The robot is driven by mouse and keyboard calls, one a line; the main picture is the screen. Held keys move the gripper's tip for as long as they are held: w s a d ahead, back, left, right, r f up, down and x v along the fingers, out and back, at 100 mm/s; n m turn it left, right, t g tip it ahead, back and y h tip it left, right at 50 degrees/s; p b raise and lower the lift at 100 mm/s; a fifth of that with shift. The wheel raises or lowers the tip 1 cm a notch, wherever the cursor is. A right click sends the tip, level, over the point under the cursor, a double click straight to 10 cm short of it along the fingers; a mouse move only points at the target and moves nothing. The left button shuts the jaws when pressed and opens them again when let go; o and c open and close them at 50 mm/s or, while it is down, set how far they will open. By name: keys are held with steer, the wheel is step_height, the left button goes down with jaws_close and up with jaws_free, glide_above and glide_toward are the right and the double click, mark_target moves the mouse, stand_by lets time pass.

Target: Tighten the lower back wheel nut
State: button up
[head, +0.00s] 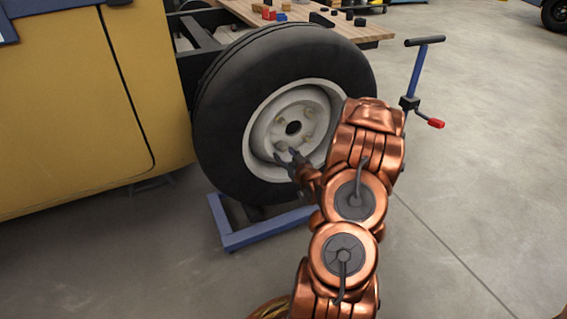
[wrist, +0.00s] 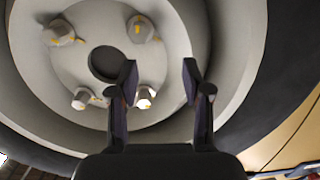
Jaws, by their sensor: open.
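The wheel (head: 218,130) is a black tyre on a pale rim, with several nuts around a dark centre hole. The lower left nut (head: 281,146) is beside my gripper (head: 291,160) in the head view. The lower right nut (head: 305,141) also shows. In the wrist view my gripper (wrist: 160,80) is open, fingers apart and empty, facing the rim. A nut with a yellow mark (wrist: 145,97) shows between the fingers, close to the left one. I cannot tell whether a finger touches it, nor which head-view nut it is.
The yellow vehicle body (head: 70,110) stands left of the wheel. A blue stand (head: 255,233) is on the floor below it. A wooden bench (head: 300,30) with small parts is behind. A blue post with a red handle (head: 420,75) stands right.

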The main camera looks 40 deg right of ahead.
mark_target(284, 149)
steer(key=shift+m+t+h, duration=0.5)
steer(key=shift+t, duration=0.1)
steer(key=shift+w+d+f+b, duration=0.4)
steer(key=shift+w+d+b, duration=0.35)
steer(key=shift+w, duration=0.15)
steer(key=shift+w+d+f+b, duration=0.4)
steer(key=shift+w+d+b, duration=0.4)
steer(key=shift+w, duration=0.15)
steer(key=shift+w+d+f+b, duration=0.4)
steer(key=shift+w+d+b, duration=0.35)
steer(key=shift+w, duration=0.15)
jaws_close()
